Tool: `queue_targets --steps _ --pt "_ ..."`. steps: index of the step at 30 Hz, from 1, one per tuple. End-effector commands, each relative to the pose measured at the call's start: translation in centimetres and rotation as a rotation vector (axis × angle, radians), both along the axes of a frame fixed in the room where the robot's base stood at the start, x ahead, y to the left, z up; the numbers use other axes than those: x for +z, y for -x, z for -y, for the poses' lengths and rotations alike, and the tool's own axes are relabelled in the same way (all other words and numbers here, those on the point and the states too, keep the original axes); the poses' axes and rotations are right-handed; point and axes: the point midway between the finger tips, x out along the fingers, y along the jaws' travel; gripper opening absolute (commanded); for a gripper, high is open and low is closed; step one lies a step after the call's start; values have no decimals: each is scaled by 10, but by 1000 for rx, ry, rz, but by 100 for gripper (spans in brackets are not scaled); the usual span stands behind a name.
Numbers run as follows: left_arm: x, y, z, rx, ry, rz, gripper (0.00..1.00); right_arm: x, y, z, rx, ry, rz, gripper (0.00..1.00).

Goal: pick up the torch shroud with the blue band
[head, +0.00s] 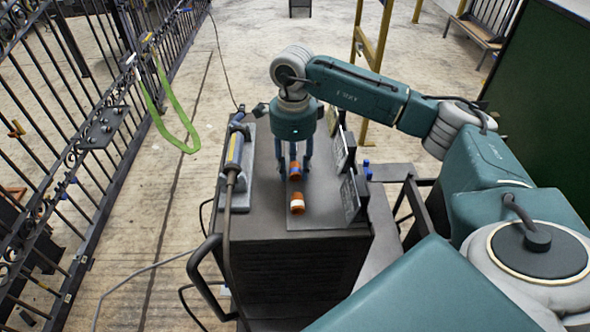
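My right gripper (294,176) points down over the top of the dark cart (262,213). Its two fingers stand apart, one on each side of an orange torch shroud with a blue band (295,171), with no clear contact visible. A second orange shroud with a white band (297,204) lies just in front of it, nearer to me. My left gripper is not in view.
A torch (234,160) rests in a grey holder along the cart's left edge, its cable hanging down the front. Dark upright plates (350,196) stand close on the right of the shrouds. A black iron gate (75,130) with a green strap (165,118) is at left.

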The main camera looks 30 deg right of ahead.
Motion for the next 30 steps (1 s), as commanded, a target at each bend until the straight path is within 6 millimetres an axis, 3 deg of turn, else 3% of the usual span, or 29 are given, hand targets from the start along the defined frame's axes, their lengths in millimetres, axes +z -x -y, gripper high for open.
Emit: queue_targets --steps 1,4,14,19,26,30 --pt "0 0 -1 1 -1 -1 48 0 0 0 0 0 0 20" --pt "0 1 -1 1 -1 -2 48 0 0 0 0 0 0 3" --pt "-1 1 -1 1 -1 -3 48 2 0 0 0 -1 1 3" --pt "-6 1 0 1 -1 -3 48 14 -1 -1 0 -2 3 3" --pt "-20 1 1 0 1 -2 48 61 -2 -1 1 -2 8 3" --pt "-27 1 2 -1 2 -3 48 108 -2 -1 0 -1 10 3"
